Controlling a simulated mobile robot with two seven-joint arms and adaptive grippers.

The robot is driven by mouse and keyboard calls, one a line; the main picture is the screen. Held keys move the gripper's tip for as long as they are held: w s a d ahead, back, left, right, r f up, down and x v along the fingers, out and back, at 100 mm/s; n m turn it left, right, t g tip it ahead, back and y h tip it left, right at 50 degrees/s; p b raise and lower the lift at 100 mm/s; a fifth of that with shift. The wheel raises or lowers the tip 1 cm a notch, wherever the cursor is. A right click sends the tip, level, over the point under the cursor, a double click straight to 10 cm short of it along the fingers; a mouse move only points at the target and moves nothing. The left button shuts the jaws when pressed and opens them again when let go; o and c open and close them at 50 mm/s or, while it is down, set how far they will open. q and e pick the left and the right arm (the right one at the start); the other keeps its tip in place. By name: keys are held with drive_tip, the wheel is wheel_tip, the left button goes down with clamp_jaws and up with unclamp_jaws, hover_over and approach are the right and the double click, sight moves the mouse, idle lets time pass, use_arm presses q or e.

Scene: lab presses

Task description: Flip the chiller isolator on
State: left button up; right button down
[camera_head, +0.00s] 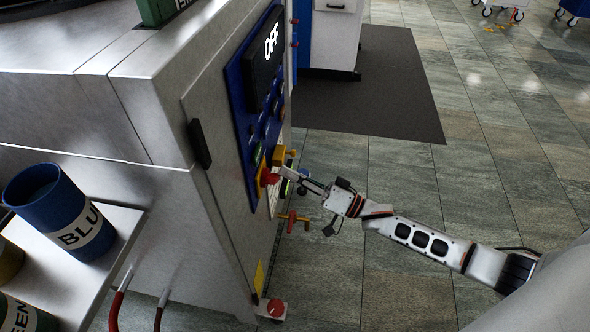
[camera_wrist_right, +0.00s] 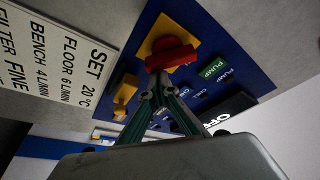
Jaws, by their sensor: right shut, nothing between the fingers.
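A red rotary switch on a yellow plate, the likely chiller isolator, is on the blue control panel (camera_head: 244,92). The red switch (camera_wrist_right: 172,56) shows large in the wrist view, and its red part (camera_head: 269,177) shows in the head view. The panel display (camera_head: 263,60) reads OFF. My right gripper (camera_wrist_right: 164,80) is shut and empty, its fingertips just at the red switch's near end; I cannot tell whether they touch. In the head view this gripper (camera_head: 289,174) reaches the panel from the right. My left gripper is not in view.
A yellow handle (camera_wrist_right: 124,95) sits beside the red switch. A white sign (camera_wrist_right: 52,52) with settings is near it. A red-and-yellow valve (camera_head: 293,218) sticks out below. A shelf with a blue cup (camera_head: 62,212) is at left.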

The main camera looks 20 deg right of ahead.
use_arm(q)
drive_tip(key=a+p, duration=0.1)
drive_tip(key=p, duration=0.1)
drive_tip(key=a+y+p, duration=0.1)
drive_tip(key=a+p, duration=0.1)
drive_tip(key=p, duration=0.1)
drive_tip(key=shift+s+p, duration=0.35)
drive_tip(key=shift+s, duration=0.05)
use_arm(e)
drive_tip(key=m+h, duration=0.1)
drive_tip(key=m, duration=0.2)
drive_tip(key=f+m+h, duration=0.1)
drive_tip(key=m, duration=0.2)
drive_tip(key=m+h, duration=0.1)
drive_tip(key=m, duration=0.2)
drive_tip(key=shift+s+a+f+g, duration=0.35)
drive_tip(key=shift+s+g, duration=0.05)
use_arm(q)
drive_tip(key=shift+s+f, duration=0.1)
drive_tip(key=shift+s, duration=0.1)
use_arm(e)
drive_tip(key=shift+s+f, duration=0.1)
